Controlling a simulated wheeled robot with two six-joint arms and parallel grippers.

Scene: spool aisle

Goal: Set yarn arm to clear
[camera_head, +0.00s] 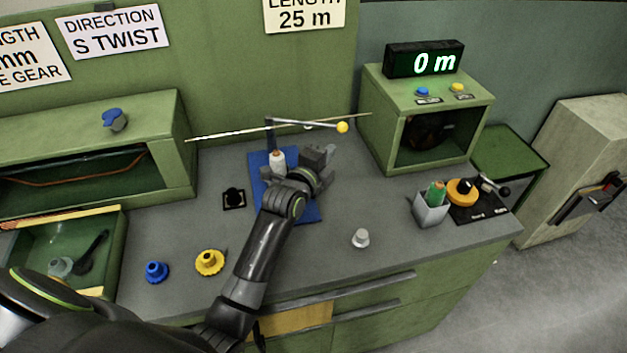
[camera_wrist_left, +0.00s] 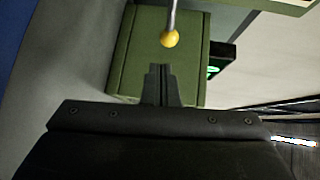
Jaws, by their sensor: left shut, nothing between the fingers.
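The yarn arm (camera_head: 300,124) is a thin metal rod with a yellow ball (camera_head: 342,127) at its right end, joined to a dark post on the blue plate (camera_head: 258,184). It points right. A white bobbin (camera_head: 278,161) stands on the plate. My left gripper (camera_head: 325,155) is just below and left of the ball, apart from it. In the left wrist view the shut, empty fingers (camera_wrist_left: 161,76) point toward the yellow ball (camera_wrist_left: 170,39), which hangs just beyond the tips. My right gripper is not in view.
A pale yarn line (camera_head: 225,134) runs behind the yarn arm. A green counter box (camera_head: 385,125) under a "0 m" display (camera_head: 424,60) stands at the right. Blue (camera_head: 156,271) and yellow (camera_head: 209,262) knobs and a grey piece (camera_head: 361,238) sit on the front bench.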

